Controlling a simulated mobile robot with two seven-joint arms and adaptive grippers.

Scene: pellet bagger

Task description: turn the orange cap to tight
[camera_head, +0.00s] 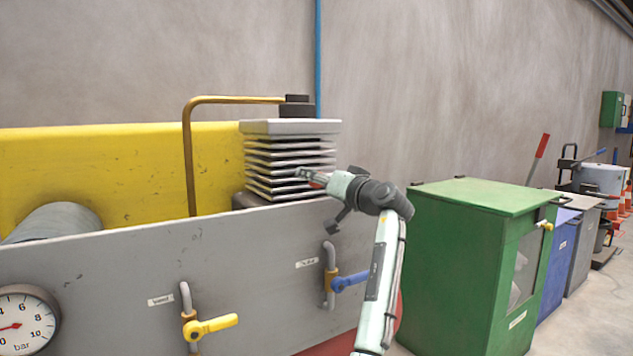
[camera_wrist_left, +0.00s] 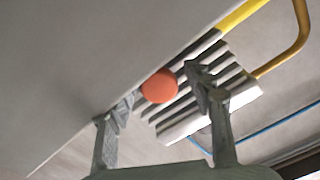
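The round orange cap (camera_wrist_left: 160,86) shows in the left wrist view, between my left gripper's two fingers and in front of the finned block (camera_wrist_left: 185,98). In the head view only a small orange bit (camera_head: 316,184) shows beside the gripper; the rest is hidden. My left gripper (camera_head: 304,174) is at the front of the finned block (camera_head: 270,127), above the grey panel's top edge. Its fingers (camera_wrist_left: 160,84) are spread with the cap between them in the picture; I see no clear contact. I cannot tell how tight the cap is. My right gripper is not in view.
The grey panel (camera_head: 130,260) carries a yellow-handled valve (camera_head: 210,327), a blue-handled valve (camera_head: 350,281) and a pressure gauge (camera_head: 22,322). A brass pipe (camera_head: 189,150) rises behind it. A green cabinet (camera_head: 455,270) stands to the right.

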